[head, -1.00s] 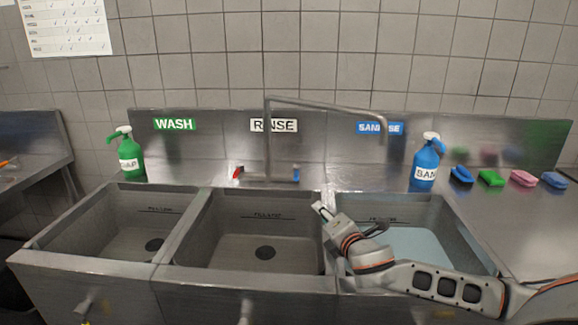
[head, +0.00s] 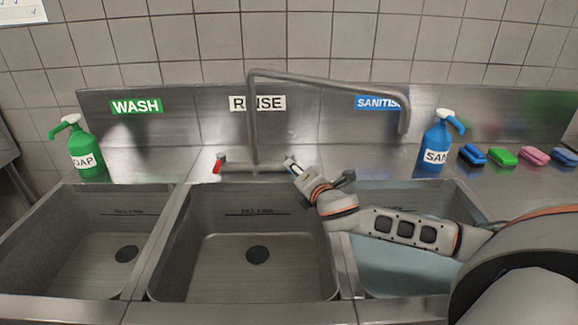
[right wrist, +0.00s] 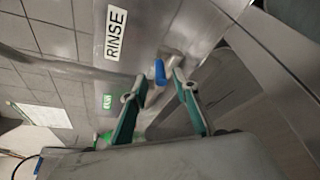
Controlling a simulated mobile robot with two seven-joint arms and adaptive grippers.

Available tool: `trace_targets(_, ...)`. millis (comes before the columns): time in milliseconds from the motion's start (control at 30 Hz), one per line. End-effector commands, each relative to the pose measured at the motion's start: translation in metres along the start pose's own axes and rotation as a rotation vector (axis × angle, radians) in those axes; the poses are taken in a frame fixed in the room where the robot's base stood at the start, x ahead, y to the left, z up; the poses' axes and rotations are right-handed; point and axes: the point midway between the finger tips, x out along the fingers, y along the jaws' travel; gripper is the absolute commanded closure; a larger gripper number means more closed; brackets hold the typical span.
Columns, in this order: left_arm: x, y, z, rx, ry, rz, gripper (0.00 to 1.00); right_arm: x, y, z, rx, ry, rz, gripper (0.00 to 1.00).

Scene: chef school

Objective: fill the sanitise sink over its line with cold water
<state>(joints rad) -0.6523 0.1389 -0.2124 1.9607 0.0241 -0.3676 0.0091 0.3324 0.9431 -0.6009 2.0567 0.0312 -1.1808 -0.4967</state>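The sanitise sink (head: 468,205), at the right, holds pale blue water (head: 400,267). In the head view my right gripper (head: 291,163) hides most of that handle. My left gripper is out of view.
The red handle (head: 219,163) is left of the tap's base. The rinse sink (head: 200,240) and wash sink (head: 75,230) look empty. A green soap bottle (head: 84,150), a blue sanitiser bottle (head: 434,150) and several sponges (head: 502,156) stand along the back ledge.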

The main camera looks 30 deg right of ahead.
Motion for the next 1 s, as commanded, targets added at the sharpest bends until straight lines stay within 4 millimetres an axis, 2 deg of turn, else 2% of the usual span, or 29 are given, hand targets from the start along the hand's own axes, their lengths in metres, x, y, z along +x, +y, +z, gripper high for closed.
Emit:
trace_targets(100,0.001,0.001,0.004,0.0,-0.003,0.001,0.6,0.02,0.0,0.0,0.0,-0.001,0.0,0.7)
trace_targets(300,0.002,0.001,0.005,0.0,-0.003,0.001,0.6,0.042,0.0,0.0,0.0,-0.001,0.0,0.7)
trace_targets(667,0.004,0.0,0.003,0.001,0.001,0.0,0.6,0.047,0.0,0.0,-0.001,0.001,0.0,0.7)
trace_targets(800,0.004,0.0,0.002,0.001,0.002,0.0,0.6,0.047,0.0,0.0,-0.001,0.0,0.0,1.0)
trace_targets(1000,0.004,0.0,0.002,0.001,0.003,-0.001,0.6,0.046,-0.001,0.001,-0.002,0.0,0.0,1.0)
